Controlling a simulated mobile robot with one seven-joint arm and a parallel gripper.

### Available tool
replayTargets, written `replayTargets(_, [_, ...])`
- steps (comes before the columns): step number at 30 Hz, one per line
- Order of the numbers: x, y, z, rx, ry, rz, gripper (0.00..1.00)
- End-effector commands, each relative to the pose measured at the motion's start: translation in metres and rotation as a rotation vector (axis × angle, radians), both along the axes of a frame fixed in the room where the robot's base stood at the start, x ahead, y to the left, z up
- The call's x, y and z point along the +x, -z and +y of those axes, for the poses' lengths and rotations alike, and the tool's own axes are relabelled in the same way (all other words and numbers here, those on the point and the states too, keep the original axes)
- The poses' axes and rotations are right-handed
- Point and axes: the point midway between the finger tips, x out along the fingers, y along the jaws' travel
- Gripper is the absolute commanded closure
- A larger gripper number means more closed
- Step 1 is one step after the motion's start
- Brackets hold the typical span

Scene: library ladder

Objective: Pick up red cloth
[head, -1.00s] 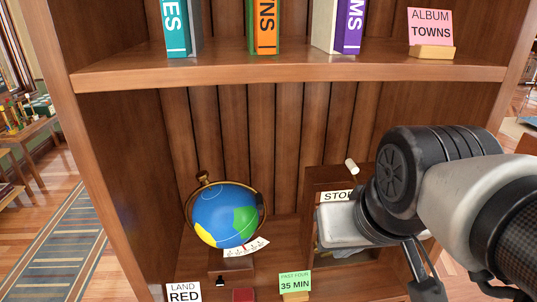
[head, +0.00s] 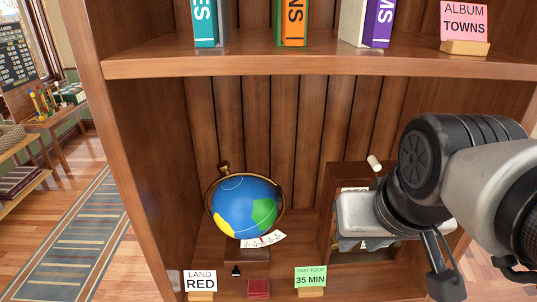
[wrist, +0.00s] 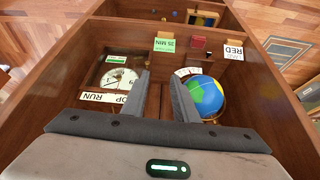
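A small flat dark red piece (head: 259,288) lies on the lower shelf at the bottom of the head view, in front of a wooden block. It also shows in the wrist view (wrist: 198,42), beyond the fingers. I cannot tell whether it is cloth or a small book. Folded dark red striped fabric (head: 18,180) lies on a low bench at far left. My gripper (wrist: 160,80) is open and empty in the wrist view, over the shelf between globe and clock. In the head view it is at the right, its fingertips partly hidden.
A globe (head: 245,205) stands left of my gripper. A wooden box with a clock (wrist: 118,78) is close by it. Cards reading "LAND RED" (head: 201,279) and "35 MIN" (head: 310,278) stand at the shelf front. The upper shelf (head: 300,62) holds books. Floor is clear at left.

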Motion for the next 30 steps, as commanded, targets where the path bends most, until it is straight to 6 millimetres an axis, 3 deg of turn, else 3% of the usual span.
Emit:
replayTargets(1, [0.008, 0.008, 0.005, 0.006, -0.008, 0.024, 0.65])
replayTargets(8, [0.076, 0.053, 0.051, 0.038, -0.042, 0.188, 0.27])
replayTargets(12, [0.119, 0.100, 0.092, 0.034, -0.056, 0.297, 0.27])
replayTargets(16, [0.149, 0.149, 0.131, 0.015, -0.064, 0.382, 0.27])
replayTargets(22, [0.170, 0.205, 0.170, -0.016, -0.066, 0.460, 0.27])
replayTargets(30, [0.173, 0.239, 0.179, -0.026, -0.064, 0.479, 0.27])
